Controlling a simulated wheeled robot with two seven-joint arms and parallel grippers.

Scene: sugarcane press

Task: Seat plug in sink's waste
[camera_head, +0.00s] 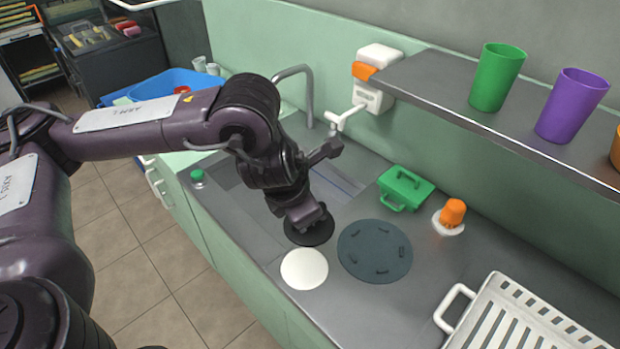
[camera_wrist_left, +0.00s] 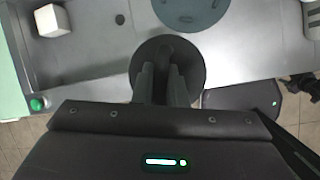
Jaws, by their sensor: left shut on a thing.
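My left gripper (camera_head: 308,217) points down over the right part of the steel sink (camera_head: 228,200). It is shut on a black round plug (camera_head: 312,233). In the left wrist view, the two fingers of the left gripper (camera_wrist_left: 162,78) reach over the plug (camera_wrist_left: 190,51), which shows as a dark disc. The fingers hide the part they grip. Whether the plug touches the surface below is unclear.
A white disc (camera_head: 304,269) and a dark grey disc (camera_head: 375,251) lie beside the plug. Behind are a green case (camera_head: 405,188), an orange-topped knob (camera_head: 452,213) and a curved tap (camera_head: 308,88). A white rack (camera_head: 525,318) stands right. A shelf (camera_head: 440,85) overhangs the counter.

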